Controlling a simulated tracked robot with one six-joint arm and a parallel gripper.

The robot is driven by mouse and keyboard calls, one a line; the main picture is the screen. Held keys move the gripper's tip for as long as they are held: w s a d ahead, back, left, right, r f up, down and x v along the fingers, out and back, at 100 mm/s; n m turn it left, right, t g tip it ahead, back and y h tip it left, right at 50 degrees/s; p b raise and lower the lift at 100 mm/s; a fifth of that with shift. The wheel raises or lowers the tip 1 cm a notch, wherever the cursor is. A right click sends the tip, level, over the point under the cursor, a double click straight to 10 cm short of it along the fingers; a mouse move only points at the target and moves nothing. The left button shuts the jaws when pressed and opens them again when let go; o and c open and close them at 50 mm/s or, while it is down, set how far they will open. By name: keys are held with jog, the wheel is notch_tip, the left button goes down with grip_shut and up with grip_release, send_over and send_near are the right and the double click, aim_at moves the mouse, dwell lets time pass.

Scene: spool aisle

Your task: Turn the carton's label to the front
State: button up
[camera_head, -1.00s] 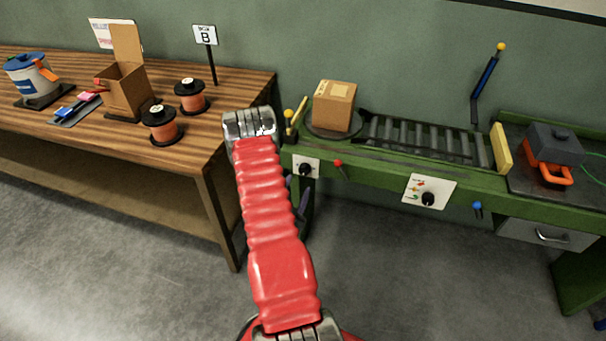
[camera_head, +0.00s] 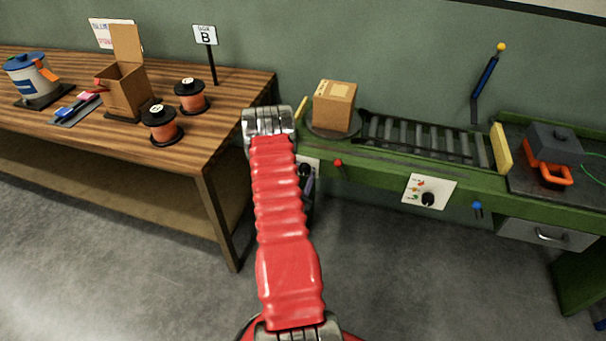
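The brown carton (camera_head: 334,105) stands upright on a round dark turntable (camera_head: 322,134) at the left end of the green bench. A pale label-like patch shows on its top; the sides facing me look plain apart from small dark marks. My red arm link reaches up left of the carton, its metal joint apart from the carton in the picture. Dark parts show just behind the link, below the turntable, possibly my gripper; its fingers cannot be made out. The link hides the bench's left end and part of a white panel with a black knob (camera_head: 306,170).
The green bench (camera_head: 380,178) carries a roller track (camera_head: 420,138), a yellow stop (camera_head: 501,147), a red knob (camera_head: 338,163) and a dial panel (camera_head: 428,191). A blue lever (camera_head: 486,76) rises behind. The wooden table (camera_head: 215,110) at left holds spools and an open box.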

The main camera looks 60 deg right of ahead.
jog(key=c, duration=0.7)
jog(key=shift+d, duration=0.15)
jog(key=shift+c, duration=0.7)
